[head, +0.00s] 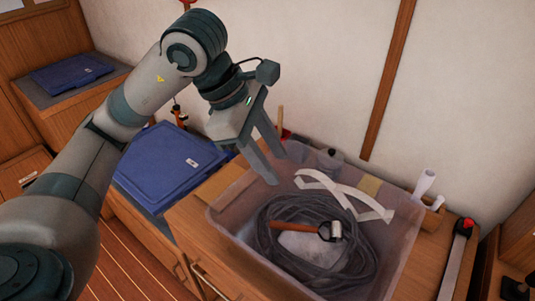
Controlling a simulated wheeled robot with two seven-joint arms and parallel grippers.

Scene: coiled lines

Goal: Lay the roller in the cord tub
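The roller (303,229), with an orange-brown handle and a short pale head, lies inside the cord tub (398,252). The tub is a translucent grey bin on the wooden cabinet top. The roller rests across dark coiled cord (364,262) and over a pale lump (310,248) in the middle of the coil. White strips (345,192) lie across the tub's back part. My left gripper (277,168) hangs above the tub's back left corner, apart from the roller. Its two fingers are spread with nothing seen between them. My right gripper is not in view.
A blue folded item (170,165) lies on a lower surface left of the tub. A bottle (330,160) stands behind the tub. White tubes (426,184) and a red-tipped grey tool (459,245) are to its right. The wall is close behind.

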